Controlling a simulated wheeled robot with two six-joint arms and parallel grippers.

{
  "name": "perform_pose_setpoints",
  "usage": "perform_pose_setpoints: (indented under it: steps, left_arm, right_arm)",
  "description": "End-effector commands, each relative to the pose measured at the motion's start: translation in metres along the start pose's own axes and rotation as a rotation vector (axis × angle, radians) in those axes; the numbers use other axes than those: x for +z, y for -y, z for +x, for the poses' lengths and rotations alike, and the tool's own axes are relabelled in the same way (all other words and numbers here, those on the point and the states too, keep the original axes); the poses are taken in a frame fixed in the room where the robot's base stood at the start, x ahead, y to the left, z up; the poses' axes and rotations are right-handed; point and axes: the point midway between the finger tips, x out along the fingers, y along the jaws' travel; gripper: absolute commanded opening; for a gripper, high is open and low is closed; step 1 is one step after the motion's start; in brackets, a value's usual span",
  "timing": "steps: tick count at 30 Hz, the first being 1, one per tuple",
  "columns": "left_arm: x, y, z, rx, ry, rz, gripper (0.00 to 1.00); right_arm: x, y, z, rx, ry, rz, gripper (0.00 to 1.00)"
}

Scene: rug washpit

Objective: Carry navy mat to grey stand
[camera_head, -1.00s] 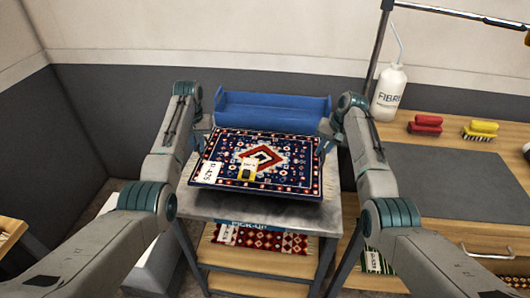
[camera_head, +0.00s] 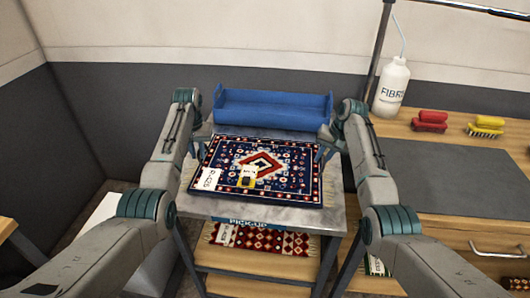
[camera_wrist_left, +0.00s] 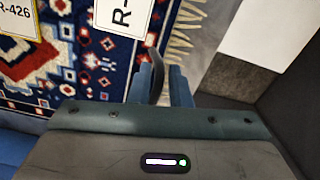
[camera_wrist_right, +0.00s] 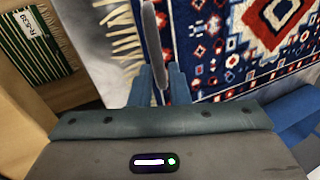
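The navy mat (camera_head: 262,168), with a red and white diamond pattern, lies flat on the grey stand (camera_head: 205,203). A white label (camera_head: 209,178) and a yellow-edged tag (camera_head: 247,176) lie at its left front. My left gripper (camera_wrist_left: 162,80) and right gripper (camera_wrist_right: 160,80) are at the mat's left and right sides. Each wrist view shows a narrow bar along the mat's side between the blue fingers, a dark one (camera_wrist_left: 155,63) on the left and a grey one (camera_wrist_right: 152,35) on the right. The fingers look close around these bars. The fingertips are partly hidden in the head view.
A blue trough (camera_head: 272,108) stands right behind the mat. A red patterned mat (camera_head: 265,239) lies on the shelf below. On the wooden bench at right are a white bottle (camera_head: 391,88), a red brush (camera_head: 430,120), a yellow brush (camera_head: 486,126) and a dark grey pad (camera_head: 450,178).

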Motion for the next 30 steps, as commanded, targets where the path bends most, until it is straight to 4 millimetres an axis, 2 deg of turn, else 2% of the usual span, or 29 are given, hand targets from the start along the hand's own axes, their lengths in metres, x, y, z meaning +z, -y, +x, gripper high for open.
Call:
perform_pose_setpoints:
  steps: [1, 2, 10, 14, 17, 27, 30]
  left_arm:
    - [0.000, 0.001, -0.002, -0.001, 0.000, -0.001, 0.27]
    - [0.000, 0.001, -0.002, 0.000, 0.000, -0.001, 0.33]
    - [0.000, -0.001, -0.003, 0.002, -0.001, 0.000, 0.33]
    - [-0.001, -0.001, -0.011, 0.003, -0.004, 0.000, 0.33]
    - [-0.001, -0.001, -0.027, 0.003, -0.006, 0.000, 0.33]
    - [-0.001, 0.000, -0.097, 0.002, -0.004, 0.000, 0.33]
    - [-0.001, 0.000, -0.110, 0.002, -0.003, 0.000, 0.33]
  right_arm:
    - [-0.001, 0.000, -0.003, 0.000, -0.002, 0.000, 0.26]
    - [-0.001, 0.000, -0.003, 0.000, -0.002, 0.000, 0.32]
    - [0.000, 0.001, -0.002, -0.001, 0.000, -0.001, 0.32]
    - [0.000, 0.001, -0.001, -0.001, 0.001, -0.001, 0.32]
    - [0.000, 0.002, -0.001, -0.001, 0.001, -0.001, 0.32]
    - [0.000, 0.002, -0.001, -0.001, 0.001, -0.001, 0.32]
    - [0.000, 0.002, -0.001, -0.002, 0.001, -0.001, 0.32]
